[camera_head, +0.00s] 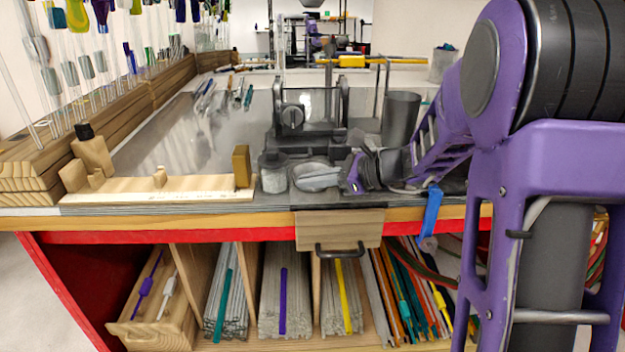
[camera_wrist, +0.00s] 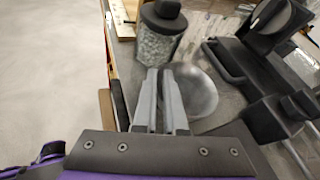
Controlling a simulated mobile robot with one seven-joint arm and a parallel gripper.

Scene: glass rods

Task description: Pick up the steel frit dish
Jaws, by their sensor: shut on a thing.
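The steel frit dish (camera_head: 318,177) is a small, shallow, grey metal bowl near the front edge of the workbench. In the wrist view the dish (camera_wrist: 196,92) is right beside my fingers, partly hidden by them. My gripper (camera_head: 347,178) comes in from the right in the head view, at the dish's right side. In the wrist view my gripper (camera_wrist: 164,76) has its two grey fingers close together, shut on the dish's near rim. I cannot tell whether the dish is clear of the bench top.
A lidded glass jar of clear pieces (camera_head: 273,172) stands just left of the dish. A black torch stand (camera_head: 295,120) is behind it and a dark cup (camera_head: 400,118) behind right. A wooden rest (camera_head: 160,187) lies left. The grey bench top (camera_head: 180,140) is largely bare at left.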

